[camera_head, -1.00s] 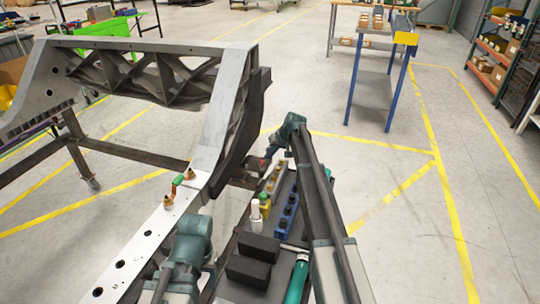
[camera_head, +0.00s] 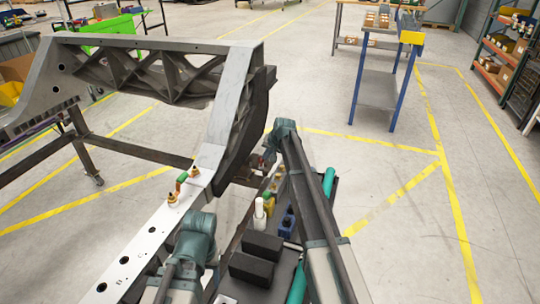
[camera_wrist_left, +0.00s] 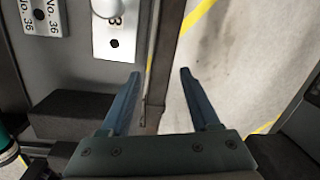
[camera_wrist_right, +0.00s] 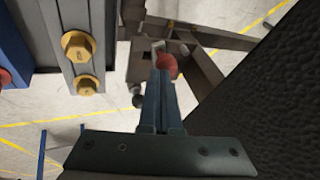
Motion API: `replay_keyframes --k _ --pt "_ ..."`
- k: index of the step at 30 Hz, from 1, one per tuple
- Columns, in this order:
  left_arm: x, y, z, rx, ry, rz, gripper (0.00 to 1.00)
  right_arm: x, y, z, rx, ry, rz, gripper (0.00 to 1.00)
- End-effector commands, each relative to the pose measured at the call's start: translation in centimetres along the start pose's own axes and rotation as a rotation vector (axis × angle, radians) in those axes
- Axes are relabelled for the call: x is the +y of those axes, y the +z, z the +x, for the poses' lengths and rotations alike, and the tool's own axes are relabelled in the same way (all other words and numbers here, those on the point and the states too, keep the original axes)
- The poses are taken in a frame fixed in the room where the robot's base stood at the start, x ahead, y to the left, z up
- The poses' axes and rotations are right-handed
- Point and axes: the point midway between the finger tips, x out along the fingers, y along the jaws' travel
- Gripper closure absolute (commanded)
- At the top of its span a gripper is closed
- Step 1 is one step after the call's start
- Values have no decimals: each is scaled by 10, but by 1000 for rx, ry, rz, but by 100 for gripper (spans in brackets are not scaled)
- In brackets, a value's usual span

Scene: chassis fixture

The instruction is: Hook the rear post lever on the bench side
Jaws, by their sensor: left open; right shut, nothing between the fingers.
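In the right wrist view a red rounded end (camera_wrist_right: 168,67), seemingly the lever's, shows just past my right gripper (camera_wrist_right: 160,75) beside a dark metal bracket (camera_wrist_right: 137,62). The gripper is shut and empty; its tips overlap the red end in the picture, and I cannot tell whether they touch. The head view shows a small red spot (camera_head: 257,161) beside the dark post (camera_head: 248,130), near the end of my right arm. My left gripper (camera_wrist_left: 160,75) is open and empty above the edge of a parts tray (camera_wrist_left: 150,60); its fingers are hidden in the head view.
A silver frame (camera_head: 225,90) stands behind. A green-topped fitting (camera_head: 182,178) sits on its near rail (camera_head: 120,240). The tray holds black blocks (camera_head: 250,268), a white bottle (camera_head: 260,212) and green cylinders (camera_head: 328,182). Brass bolts (camera_wrist_right: 78,46) stand left of my right gripper.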

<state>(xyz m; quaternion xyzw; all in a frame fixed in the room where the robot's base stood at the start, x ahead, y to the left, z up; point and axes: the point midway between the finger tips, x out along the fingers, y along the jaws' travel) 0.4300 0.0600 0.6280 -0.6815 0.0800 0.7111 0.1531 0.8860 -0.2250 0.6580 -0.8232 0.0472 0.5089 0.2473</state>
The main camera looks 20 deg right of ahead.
Motion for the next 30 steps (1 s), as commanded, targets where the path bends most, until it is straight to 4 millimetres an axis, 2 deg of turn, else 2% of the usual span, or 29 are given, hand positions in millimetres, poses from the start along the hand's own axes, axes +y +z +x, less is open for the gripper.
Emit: replay_keyframes --k 13,30 --pt "0 0 0 0 0 0 38 -21 8 5 4 5 11 100" --pt "0 0 0 0 0 0 38 -24 9 7 4 5 10 100"
